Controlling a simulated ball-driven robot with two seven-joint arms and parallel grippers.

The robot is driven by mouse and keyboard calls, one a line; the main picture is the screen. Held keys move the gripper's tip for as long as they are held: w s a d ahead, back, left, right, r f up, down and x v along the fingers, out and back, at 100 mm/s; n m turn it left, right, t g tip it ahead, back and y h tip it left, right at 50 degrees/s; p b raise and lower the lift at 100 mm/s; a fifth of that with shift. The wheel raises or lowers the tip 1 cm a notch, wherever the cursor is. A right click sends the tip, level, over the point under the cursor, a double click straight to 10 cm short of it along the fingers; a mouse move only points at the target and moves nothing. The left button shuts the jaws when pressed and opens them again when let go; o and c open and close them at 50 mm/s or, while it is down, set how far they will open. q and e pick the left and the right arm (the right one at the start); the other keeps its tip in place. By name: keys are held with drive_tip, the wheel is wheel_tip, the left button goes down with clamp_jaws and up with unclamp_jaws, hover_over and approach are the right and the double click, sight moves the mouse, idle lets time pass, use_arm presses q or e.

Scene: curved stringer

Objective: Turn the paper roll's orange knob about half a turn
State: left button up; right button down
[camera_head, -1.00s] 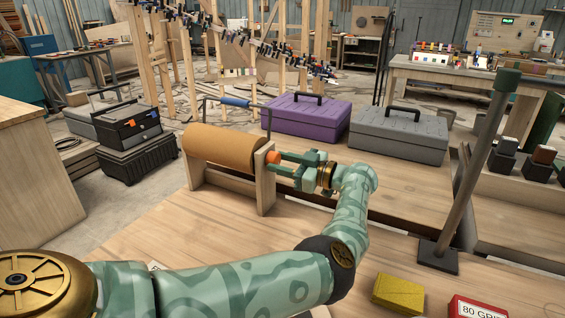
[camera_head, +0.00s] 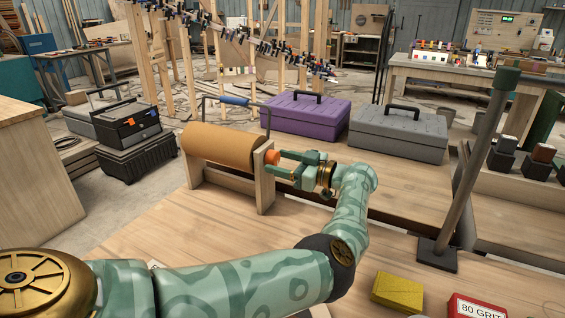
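The brown paper roll (camera_head: 222,146) lies across a wooden stand (camera_head: 264,182) on the workbench. Its orange knob (camera_head: 272,157) sticks out at the right end of the stand. My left gripper (camera_head: 281,163) points left at the knob, its two green fingers close to the knob's right side. The fingers are apart with a visible gap between them. The knob sits at the fingertips; I cannot tell whether they touch it. My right gripper is not in view.
Behind the roll stand a purple toolbox (camera_head: 306,115) and a grey toolbox (camera_head: 398,134). A grey post (camera_head: 468,175) rises at the right. A yellow block (camera_head: 398,292) and a red box (camera_head: 478,307) lie at the front right.

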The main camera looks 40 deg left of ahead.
use_arm(q)
drive_tip(key=b+v, duration=0.6)
drive_tip(key=v, duration=1)
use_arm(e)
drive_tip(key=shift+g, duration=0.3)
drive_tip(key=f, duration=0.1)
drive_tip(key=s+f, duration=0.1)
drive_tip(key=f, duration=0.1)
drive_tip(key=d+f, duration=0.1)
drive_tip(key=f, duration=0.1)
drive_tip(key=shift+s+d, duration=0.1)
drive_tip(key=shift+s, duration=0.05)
use_arm(q)
drive_tip(key=shift+w+d, duration=0.15)
